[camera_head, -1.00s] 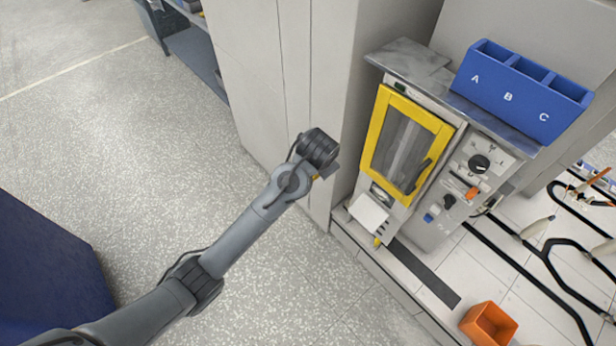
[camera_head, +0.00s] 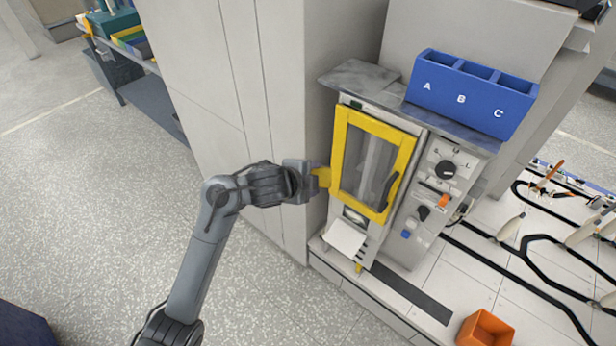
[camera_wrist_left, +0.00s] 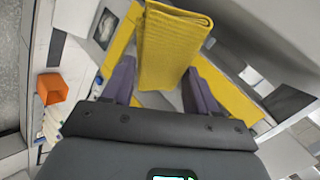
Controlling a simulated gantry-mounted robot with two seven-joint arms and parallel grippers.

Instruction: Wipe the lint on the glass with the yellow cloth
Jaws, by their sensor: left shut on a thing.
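The glass (camera_head: 366,165) is the upright pane of a yellow-framed door (camera_head: 343,140) on the machine. Pale streaks show on it, but I cannot make out the lint clearly. My left gripper (camera_head: 312,179) is shut on the folded yellow cloth (camera_head: 322,178), just left of the door frame. I cannot tell whether the cloth touches the frame. In the left wrist view, the cloth (camera_wrist_left: 172,45) hangs between the two fingers of my left gripper (camera_wrist_left: 160,86) and hides much of the door behind it. My right gripper is not in view.
A dark handle (camera_head: 390,190) stands out on the door's right side. A blue bin (camera_head: 470,95) marked A, B, C sits on top of the machine. A control panel (camera_head: 432,195) with knobs is to the right.

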